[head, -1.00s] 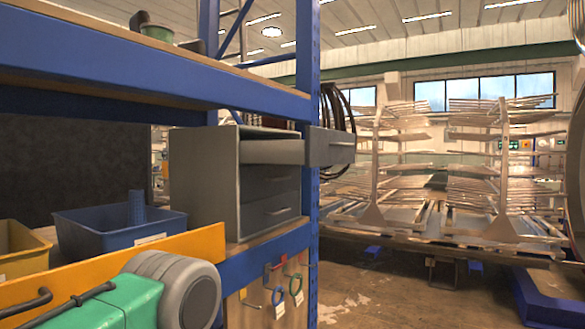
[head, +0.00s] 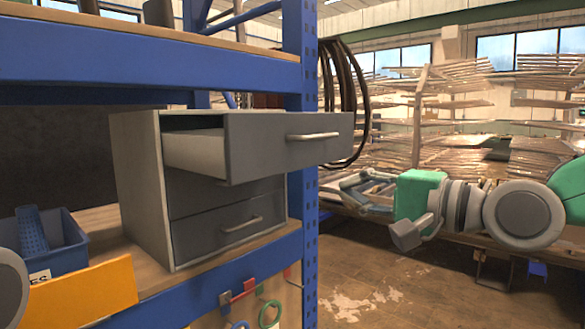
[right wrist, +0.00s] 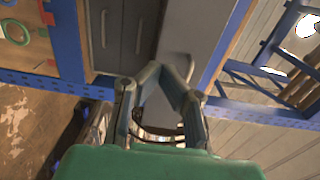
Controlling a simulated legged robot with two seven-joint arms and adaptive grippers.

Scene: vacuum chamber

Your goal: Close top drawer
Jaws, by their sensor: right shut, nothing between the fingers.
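The grey drawer cabinet (head: 138,185) stands on the shelf's wooden board. Its top drawer (head: 280,145) is pulled well out, with its side wall and part of the interior showing. The drawer front has a pale bar handle (head: 313,136). The lower drawers are shut. My right gripper (head: 346,183) is shut and empty, just below and right of the drawer front in the head view, apparently apart from it. In the right wrist view the fingertips (right wrist: 172,68) meet in front of the grey top drawer (right wrist: 195,30). My left gripper is out of view.
A blue shelf post (head: 303,220) stands beside the cabinet, and a blue beam (head: 150,65) crosses above. A blue bin (head: 62,240) and a yellow-orange panel (head: 85,295) are at left. Tools hang below the shelf. Open floor lies at right.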

